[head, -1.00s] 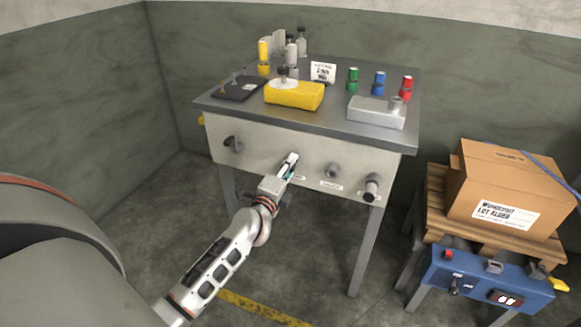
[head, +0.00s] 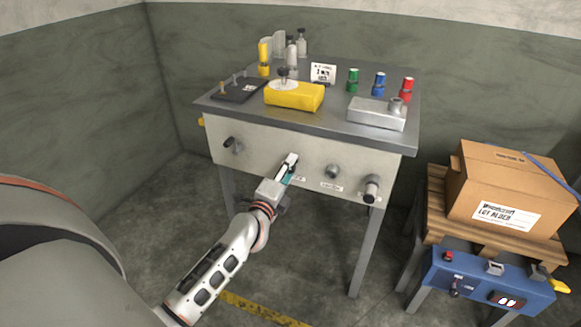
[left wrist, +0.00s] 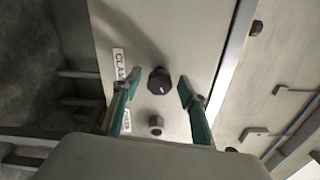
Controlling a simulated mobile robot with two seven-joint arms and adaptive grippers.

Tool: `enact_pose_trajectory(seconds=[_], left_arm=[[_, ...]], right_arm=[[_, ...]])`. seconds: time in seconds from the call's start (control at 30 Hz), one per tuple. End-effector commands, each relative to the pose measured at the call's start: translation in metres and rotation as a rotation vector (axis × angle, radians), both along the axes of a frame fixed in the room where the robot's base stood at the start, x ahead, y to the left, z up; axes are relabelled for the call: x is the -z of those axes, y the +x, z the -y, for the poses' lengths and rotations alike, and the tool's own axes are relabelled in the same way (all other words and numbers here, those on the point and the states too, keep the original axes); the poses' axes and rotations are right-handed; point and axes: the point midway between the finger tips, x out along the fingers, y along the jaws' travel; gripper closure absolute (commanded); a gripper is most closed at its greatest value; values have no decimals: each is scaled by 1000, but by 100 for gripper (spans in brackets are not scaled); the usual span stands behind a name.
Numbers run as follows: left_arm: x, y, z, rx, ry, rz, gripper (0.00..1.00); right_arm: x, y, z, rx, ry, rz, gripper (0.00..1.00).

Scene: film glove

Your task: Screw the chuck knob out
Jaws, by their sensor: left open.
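A dark round knob (left wrist: 160,80) with a light mark on its face sits on the pale front panel in the left wrist view. A label starting "CLAM" is beside it; I cannot read any label as chuck. My right gripper is not in view.
A yellow block (head: 294,96) and bottles stand on top. A carton (head: 508,190) on a pallet is at right.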

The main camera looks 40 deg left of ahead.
Motion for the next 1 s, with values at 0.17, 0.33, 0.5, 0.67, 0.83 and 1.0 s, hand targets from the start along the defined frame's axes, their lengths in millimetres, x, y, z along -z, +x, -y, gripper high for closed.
enact_pose_trajectory(seconds=[0.17,0.33,0.5,0.67,0.83,1.0], left_arm=[[2,-35,8,0,-3,-2,58],[1,-67,16,-1,-2,-1,58],[-1,-90,22,0,-1,1,58],[-2,-101,24,-1,0,2,58],[-2,-102,24,-1,1,3,58],[-2,-102,24,-1,1,2,58]], right_arm=[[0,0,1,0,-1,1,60],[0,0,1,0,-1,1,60],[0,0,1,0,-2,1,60],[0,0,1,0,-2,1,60],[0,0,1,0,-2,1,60],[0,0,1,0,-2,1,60]])
